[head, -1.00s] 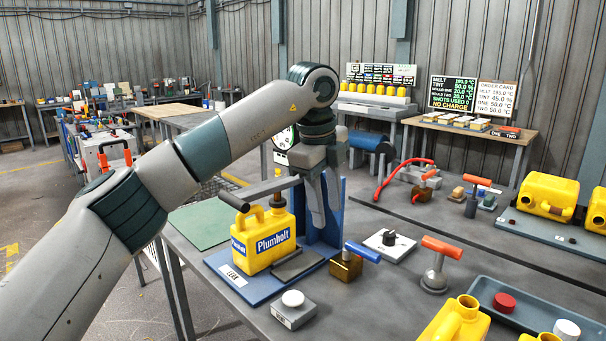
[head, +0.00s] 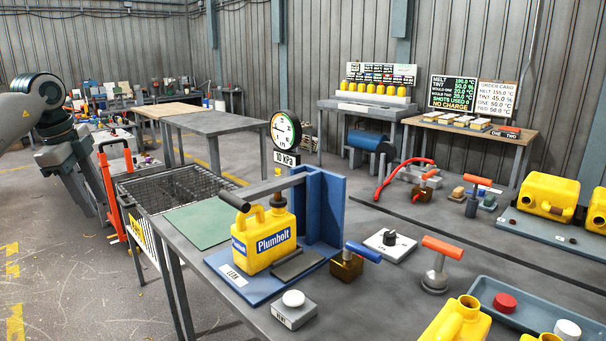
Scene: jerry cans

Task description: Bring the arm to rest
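My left arm comes in at the left edge of the head view. My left gripper (head: 82,190) hangs pointing down at the far left, well clear of the bench. Its fingers are seen from the side, so I cannot tell how far apart they are, and no object shows in them. My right gripper is not in view. A yellow Plumbolt jerry can (head: 265,243) stands upright on the blue leak stand (head: 230,273), under the stand's grey lever (head: 270,187).
A wire basket (head: 180,187) and an orange-handled trolley (head: 112,190) stand near the gripper. A pressure gauge (head: 285,130) rises behind the can. A blue-handled valve (head: 347,264), an orange-handled tool (head: 437,270) and more yellow cans (head: 456,322) occupy the bench. Floor at lower left is clear.

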